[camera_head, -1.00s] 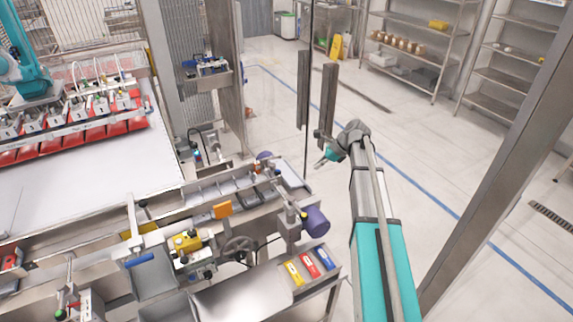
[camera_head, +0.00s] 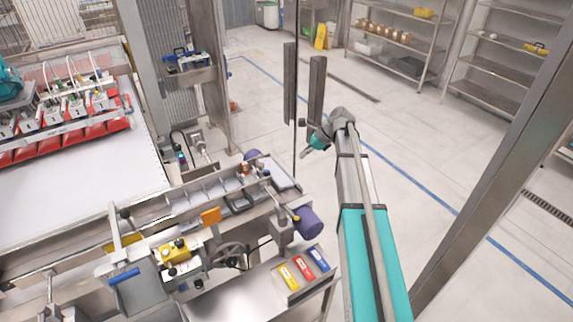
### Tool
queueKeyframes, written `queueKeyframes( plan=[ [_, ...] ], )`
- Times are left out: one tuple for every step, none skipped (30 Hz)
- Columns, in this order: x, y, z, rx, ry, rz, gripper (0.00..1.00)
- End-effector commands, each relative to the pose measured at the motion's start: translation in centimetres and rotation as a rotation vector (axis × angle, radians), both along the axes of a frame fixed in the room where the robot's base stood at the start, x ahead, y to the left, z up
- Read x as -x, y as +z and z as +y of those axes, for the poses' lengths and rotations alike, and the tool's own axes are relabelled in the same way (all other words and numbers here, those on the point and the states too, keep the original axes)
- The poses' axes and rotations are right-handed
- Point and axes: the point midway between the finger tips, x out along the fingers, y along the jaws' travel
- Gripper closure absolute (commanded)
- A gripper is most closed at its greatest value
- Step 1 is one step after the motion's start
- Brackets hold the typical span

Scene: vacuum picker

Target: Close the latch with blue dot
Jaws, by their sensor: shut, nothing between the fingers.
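My gripper (camera_head: 308,147) is small in the picture, at the far end of my raised arm, right of the machine. Its fingers are shut and empty, pointing down and left, apart from the machine in the picture. I cannot make out a latch with a blue dot for sure. A small blue-cyan spot (camera_head: 182,156) shows on a dark fitting by the metal post, left of my gripper; it is too small to tell what it is.
The machine bench carries a purple cylinder (camera_head: 307,221), a handwheel (camera_head: 230,254) and a yellow block (camera_head: 174,250). Upright dark bars (camera_head: 316,90) stand just behind my gripper. A thick metal post (camera_head: 495,160) crosses the right side. Open floor (camera_head: 430,150) lies between.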

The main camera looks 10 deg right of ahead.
Motion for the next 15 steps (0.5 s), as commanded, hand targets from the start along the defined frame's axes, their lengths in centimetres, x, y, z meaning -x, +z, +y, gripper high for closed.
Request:
queueKeyframes(
  plan=[
    [0.0, -0.2, 0.1, 0.0, 0.0, 0.0, 1.0],
    [0.0, -0.2, 0.1, 0.0, 0.0, 0.0, 1.0],
    [-0.1, -0.4, 0.2, 0.0, 0.0, 0.0, 1.0],
    [-0.1, -0.5, 0.3, 0.0, 0.0, 0.0, 1.0],
    [-0.1, -0.6, 0.3, 0.0, 0.0, 0.0, 1.0],
    [-0.1, -0.8, 0.5, 0.0, 0.0, 0.0, 1.0],
    [-0.2, -1.0, 0.6, 0.0, 0.0, 0.0, 1.0],
    [-0.2, -1.2, 0.7, 0.0, 0.0, 0.0, 1.0],
    [-0.2, -1.4, 0.9, 0.0, 0.0, 0.0, 1.0],
    [-0.3, -1.6, 1.0, 0.0, 0.0, 0.0, 1.0],
    [-0.3, -1.9, 1.2, 0.0, 0.0, 0.0, 1.0],
    [-0.4, -2.1, 1.4, 0.0, -0.001, 0.001, 1.0],
    [-0.4, -2.4, 1.5, 0.0, -0.001, 0.0, 1.0],
    [-0.5, -2.6, 1.7, 0.0, -0.001, 0.0, 1.0],
    [-0.6, -2.9, 1.9, 0.0, -0.001, 0.0, 1.0]
  ],
)
